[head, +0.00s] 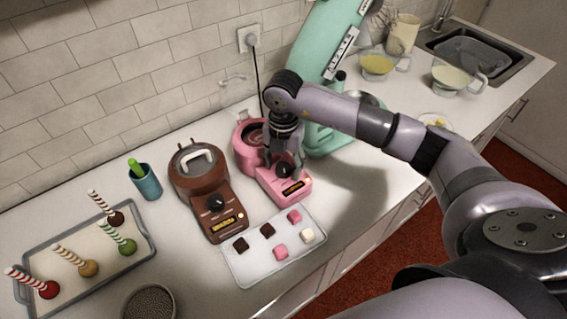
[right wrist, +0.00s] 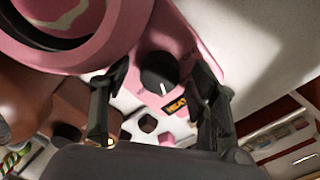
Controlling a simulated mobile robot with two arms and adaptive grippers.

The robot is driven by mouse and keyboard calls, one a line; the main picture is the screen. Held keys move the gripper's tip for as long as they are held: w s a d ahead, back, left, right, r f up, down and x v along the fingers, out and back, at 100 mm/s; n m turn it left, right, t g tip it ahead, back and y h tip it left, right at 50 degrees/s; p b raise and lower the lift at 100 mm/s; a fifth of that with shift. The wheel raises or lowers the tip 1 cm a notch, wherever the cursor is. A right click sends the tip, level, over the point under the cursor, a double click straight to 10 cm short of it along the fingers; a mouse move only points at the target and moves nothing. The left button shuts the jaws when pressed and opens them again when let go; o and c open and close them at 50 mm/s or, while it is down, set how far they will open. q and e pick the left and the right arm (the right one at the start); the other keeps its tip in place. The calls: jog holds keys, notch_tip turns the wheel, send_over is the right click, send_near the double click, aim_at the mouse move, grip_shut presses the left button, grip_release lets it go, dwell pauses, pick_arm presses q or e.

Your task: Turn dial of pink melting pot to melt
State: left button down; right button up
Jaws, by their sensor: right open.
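The pink melting pot (head: 291,191) stands on the white counter, left of the mint-green mixer. Its round black dial (head: 284,170) is on the sloped front, above a small display with orange lettering. My right gripper (head: 286,158) points down over this front part. In the right wrist view, the pink pot (right wrist: 190,40) fills the upper middle, and the black dial (right wrist: 158,72) with a pale pointer mark lies between my open right fingers (right wrist: 155,100). I cannot tell whether they touch it. The right finger partly covers the display (right wrist: 176,106). My left gripper is out of view.
A brown melting pot (head: 198,172) stands close on the left. A white tray (head: 252,265) with several chocolate, pink and white cubes lies in front. A tray of cake pops (head: 140,222) is at far left. The mint-green mixer (head: 318,45) stands behind, right.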

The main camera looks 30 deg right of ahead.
aim_at(284, 167)
notch_tip(284, 167, up, 12)
dwell(0.5)
dwell(0.4)
